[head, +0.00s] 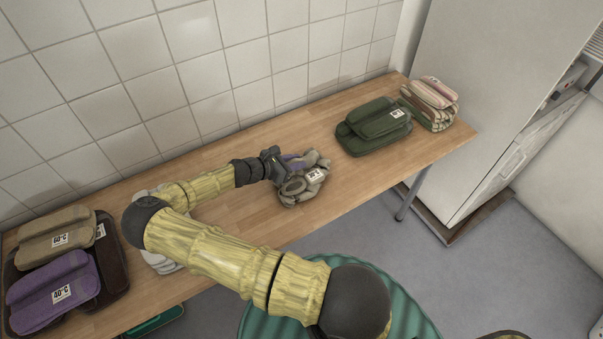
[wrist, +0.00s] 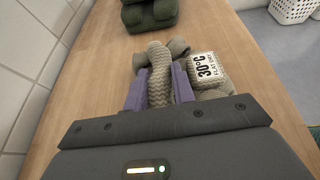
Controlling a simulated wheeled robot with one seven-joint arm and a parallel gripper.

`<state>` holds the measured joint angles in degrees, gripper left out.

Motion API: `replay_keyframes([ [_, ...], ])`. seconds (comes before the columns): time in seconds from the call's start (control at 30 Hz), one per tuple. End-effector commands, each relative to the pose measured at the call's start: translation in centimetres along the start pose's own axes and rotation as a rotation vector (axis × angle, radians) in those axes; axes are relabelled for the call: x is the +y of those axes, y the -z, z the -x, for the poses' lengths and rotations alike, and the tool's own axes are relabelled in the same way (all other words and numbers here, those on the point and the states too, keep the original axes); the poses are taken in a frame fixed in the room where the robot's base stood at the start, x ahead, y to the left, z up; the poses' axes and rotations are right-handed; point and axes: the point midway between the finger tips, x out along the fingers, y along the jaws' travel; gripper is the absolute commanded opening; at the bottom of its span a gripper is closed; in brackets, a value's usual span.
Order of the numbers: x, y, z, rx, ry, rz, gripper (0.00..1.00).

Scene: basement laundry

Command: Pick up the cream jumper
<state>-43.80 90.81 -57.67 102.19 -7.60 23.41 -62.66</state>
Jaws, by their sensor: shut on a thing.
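The cream jumper (head: 312,184) is a greyish-cream, chunky-knit bundle on the middle of the wooden table, with a white label. In the wrist view the jumper (wrist: 157,62) has a thick knitted roll between the purple fingers of my gripper (wrist: 158,88), and its label reads 30°C. My gripper (head: 287,163) is shut on this roll from the left side in the head view. The jumper's near parts are hidden behind the gripper body in the wrist view. I cannot tell whether it is clear of the tabletop.
A green folded garment (head: 374,126) and a striped one (head: 430,102) lie right on the table (head: 240,218). Brown (head: 56,236) and purple (head: 52,291) bundles lie left. A pale item (head: 163,263) is partly hidden by my arm. A tiled wall (head: 200,80) runs behind.

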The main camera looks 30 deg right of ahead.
Motion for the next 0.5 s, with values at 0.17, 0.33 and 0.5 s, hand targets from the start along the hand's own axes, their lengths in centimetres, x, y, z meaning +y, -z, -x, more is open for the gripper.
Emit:
replay_keyframes([
  [0.17,0.0,-0.1,0.1,-0.001,0.000,0.000,0.00],
  [0.33,0.1,-1.1,0.5,0.000,-0.001,-0.002,0.00],
  [0.5,0.1,-3.5,1.5,0.001,-0.001,-0.004,0.00],
])
